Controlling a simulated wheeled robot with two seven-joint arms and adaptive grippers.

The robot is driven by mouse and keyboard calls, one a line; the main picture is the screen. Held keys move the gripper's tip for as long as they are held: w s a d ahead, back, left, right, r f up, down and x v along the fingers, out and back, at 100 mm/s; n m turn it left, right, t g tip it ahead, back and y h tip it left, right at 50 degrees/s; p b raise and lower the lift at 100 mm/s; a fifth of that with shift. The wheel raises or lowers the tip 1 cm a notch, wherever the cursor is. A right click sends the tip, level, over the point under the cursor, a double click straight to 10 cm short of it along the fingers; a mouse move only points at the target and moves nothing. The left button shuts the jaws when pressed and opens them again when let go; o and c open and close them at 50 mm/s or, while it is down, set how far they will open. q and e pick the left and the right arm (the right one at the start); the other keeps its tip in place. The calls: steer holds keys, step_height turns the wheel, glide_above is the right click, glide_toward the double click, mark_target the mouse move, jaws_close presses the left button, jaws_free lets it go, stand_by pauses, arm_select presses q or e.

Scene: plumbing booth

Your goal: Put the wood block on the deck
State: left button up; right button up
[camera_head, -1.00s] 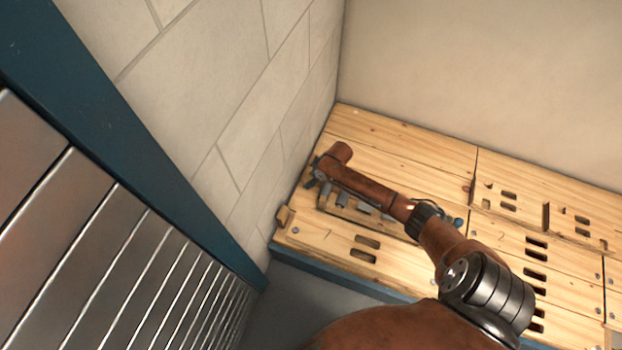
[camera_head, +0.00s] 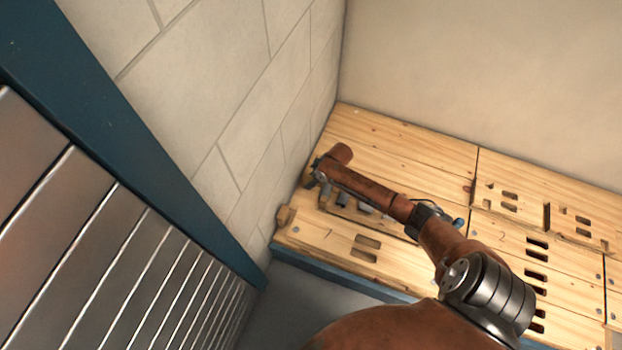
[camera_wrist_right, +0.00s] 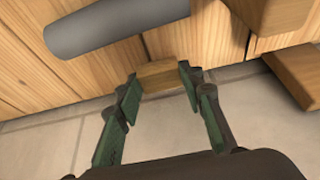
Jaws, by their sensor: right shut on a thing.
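In the right wrist view the wood block (camera_wrist_right: 160,77) is a small light-brown block between the fingertips of my right gripper (camera_wrist_right: 157,88). The gripper is shut on it. The planked wooden deck (camera_wrist_right: 110,75) shows behind the block; I cannot tell whether the block touches it. In the head view my right gripper (camera_head: 314,178) is over the left end of the deck (camera_head: 320,238), close to the tiled wall. The held block cannot be made out there. My left gripper is not in view.
A grey cylinder (camera_wrist_right: 115,25) lies near the block. Other wooden pieces (camera_wrist_right: 295,72) are at the right of the wrist view. The tiled wall (camera_head: 240,120) bounds the deck's left end. The deck has several slots. A slatted metal panel (camera_head: 90,240) stands at left.

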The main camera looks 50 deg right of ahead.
steer(key=shift+f, duration=0.7)
steer(key=shift+f+b, duration=0.35)
steer(key=shift+r, duration=0.1)
steer(key=shift+f, duration=0.3)
stand_by(0.4)
steer(key=o, duration=0.9)
